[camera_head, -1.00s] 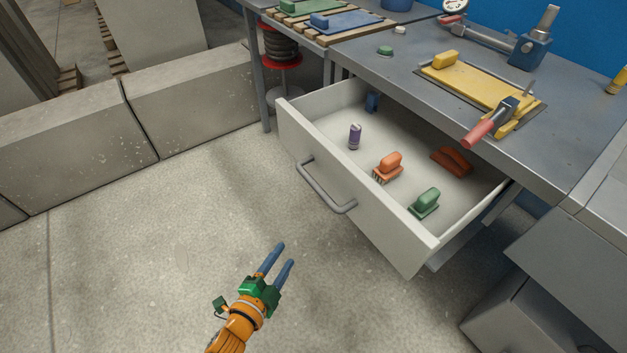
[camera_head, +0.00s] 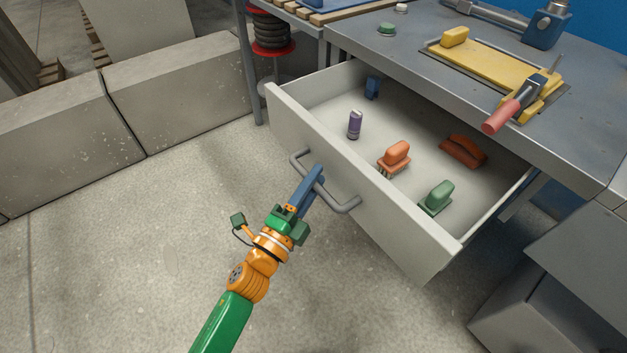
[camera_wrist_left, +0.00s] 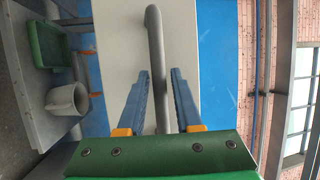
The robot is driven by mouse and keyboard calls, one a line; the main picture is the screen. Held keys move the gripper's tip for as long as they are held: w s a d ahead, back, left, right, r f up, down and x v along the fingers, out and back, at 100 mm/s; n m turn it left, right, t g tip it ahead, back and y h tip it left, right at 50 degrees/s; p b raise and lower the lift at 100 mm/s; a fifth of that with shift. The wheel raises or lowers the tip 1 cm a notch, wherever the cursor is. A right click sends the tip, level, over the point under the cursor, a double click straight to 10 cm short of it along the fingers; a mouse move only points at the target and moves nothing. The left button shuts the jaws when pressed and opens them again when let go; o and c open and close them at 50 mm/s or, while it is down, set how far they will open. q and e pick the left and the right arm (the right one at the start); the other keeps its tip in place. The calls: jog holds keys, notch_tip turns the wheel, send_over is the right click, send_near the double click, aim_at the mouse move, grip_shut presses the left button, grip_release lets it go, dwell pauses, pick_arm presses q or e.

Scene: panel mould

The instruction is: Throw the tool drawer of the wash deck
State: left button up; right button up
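The drawer (camera_head: 375,205) of the grey wash deck (camera_head: 395,50) stands pulled out, its pale front facing me. A grey bar handle (camera_head: 342,206) is fixed on that front. My left gripper (camera_head: 313,180) is at the handle, its blue fingers overlapping the bar. In the left wrist view, the handle (camera_wrist_left: 155,50) runs between the two fingers of the gripper (camera_wrist_left: 161,76), with a gap visible on the right side. The fingers are apart, not closed on the bar. My right gripper is not in view.
Inside the drawer are a purple bottle (camera_head: 355,125), an orange brush (camera_head: 395,157), a green block (camera_head: 437,197), a red-brown tool (camera_head: 463,150) and a blue item (camera_head: 372,87). A red-handled tool (camera_head: 502,116) lies on the deck above. Concrete blocks (camera_head: 180,95) stand left; the floor before the drawer is clear.

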pick_arm(q)
grip_shut()
dwell(1.2)
